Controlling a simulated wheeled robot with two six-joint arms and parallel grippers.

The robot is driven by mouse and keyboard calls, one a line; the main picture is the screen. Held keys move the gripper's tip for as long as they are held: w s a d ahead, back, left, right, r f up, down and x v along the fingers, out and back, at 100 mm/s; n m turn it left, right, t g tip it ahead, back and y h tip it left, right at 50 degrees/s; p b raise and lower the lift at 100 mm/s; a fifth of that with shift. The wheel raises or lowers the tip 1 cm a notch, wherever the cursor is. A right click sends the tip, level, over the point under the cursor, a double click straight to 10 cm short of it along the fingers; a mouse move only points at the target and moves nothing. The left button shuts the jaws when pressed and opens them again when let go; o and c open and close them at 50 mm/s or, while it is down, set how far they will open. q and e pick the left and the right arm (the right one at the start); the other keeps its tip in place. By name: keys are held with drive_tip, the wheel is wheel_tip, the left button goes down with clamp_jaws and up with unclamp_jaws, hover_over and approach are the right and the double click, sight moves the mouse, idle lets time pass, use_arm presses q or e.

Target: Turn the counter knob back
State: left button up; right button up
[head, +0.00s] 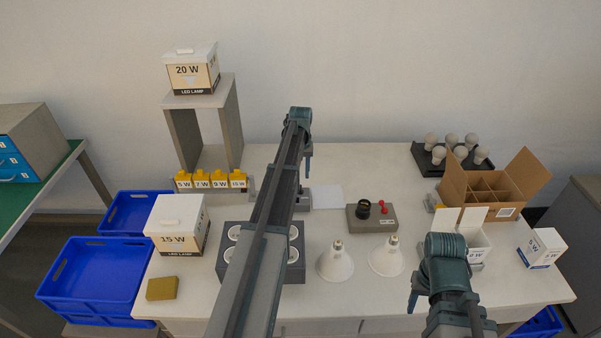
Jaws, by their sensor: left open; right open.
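No knob clearly marked as the counter knob shows. A small grey device (304,202), partly hidden behind my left arm, stands at the middle of the table. A grey-brown box (384,224) to its right carries a black round part (363,208) and red parts (382,207); I cannot tell if either is the knob. My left gripper (307,172) points down over the back middle of the table, open, near the small grey device; one finger is hidden by the arm. My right gripper (414,300) is open and empty at the front right.
Two white bulbs (335,262) (386,256) stand in front of the grey-brown box. A dark tray of round lamps (301,270) lies partly under my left arm. A divided carton (485,200), an open white box (470,240) and a bulb rack (430,165) fill the right.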

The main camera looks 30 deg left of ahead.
wheel_tip(320, 180, up, 7)
drive_tip(key=p, duration=0.6)
drive_tip(key=shift+r, duration=0.2)
